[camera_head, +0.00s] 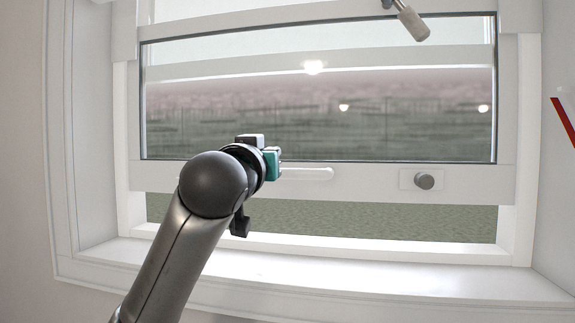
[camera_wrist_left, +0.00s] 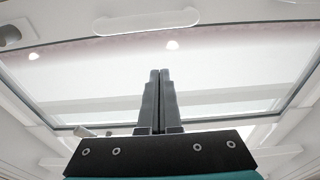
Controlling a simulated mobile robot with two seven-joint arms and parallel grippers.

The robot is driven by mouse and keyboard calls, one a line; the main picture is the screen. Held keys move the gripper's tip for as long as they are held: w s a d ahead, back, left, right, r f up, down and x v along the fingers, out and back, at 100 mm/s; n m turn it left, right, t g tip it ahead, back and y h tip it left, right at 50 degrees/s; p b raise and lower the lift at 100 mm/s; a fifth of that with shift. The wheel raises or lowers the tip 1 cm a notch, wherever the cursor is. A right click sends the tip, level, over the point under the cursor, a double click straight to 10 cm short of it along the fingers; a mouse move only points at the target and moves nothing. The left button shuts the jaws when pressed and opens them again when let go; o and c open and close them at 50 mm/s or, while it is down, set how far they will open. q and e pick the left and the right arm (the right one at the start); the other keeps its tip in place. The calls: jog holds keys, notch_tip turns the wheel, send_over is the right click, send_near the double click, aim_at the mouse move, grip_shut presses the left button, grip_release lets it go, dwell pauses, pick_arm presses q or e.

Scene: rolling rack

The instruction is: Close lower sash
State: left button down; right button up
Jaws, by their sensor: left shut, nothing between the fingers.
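The lower sash (camera_head: 350,184) is a white frame around a dark-edged pane. It is raised, with a gap (camera_head: 400,218) showing green ground between its bottom rail and the white sill (camera_head: 330,272). A white bar handle (camera_head: 308,173) and a grey round knob (camera_head: 424,181) are on the bottom rail. My left gripper (camera_head: 276,158) is in front of the rail, by the handle's left end; its fingertips are mostly hidden by my wrist. In the left wrist view, its fingers (camera_wrist_left: 158,72) are shut and empty, with the handle (camera_wrist_left: 147,20) beyond them. My right gripper is out of view.
White side jambs (camera_head: 125,150) frame the window. A pale cylindrical piece on a grey rod (camera_head: 412,22) hangs at the top. A red strip (camera_head: 565,120) shows at the right edge. The sill is clear.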

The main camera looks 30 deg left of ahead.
pick_arm(q)
jog(key=r+p+x, duration=0.1)
jog(key=p+x, duration=0.2)
jog(key=x, duration=0.6)
jog(key=shift+s+f+p, duration=0.15)
jog(key=shift+f+p, duration=0.05)
jog(key=shift+f, duration=0.9)
jog(key=shift+s+f+p, duration=0.15)
jog(key=shift+s+f, duration=0.05)
jog(key=shift+f, duration=0.9)
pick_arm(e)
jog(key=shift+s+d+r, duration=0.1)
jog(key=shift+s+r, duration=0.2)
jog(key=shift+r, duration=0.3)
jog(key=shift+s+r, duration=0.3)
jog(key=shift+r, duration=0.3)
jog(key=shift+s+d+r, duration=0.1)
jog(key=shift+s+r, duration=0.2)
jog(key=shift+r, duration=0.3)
pick_arm(q)
notch_tip(320, 180, down, 11)
jog(key=b, duration=0.6)
jog(key=shift+b, duration=0.4)
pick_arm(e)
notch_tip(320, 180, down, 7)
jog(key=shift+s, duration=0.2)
pick_arm(q)
jog(key=shift+r, duration=0.15)
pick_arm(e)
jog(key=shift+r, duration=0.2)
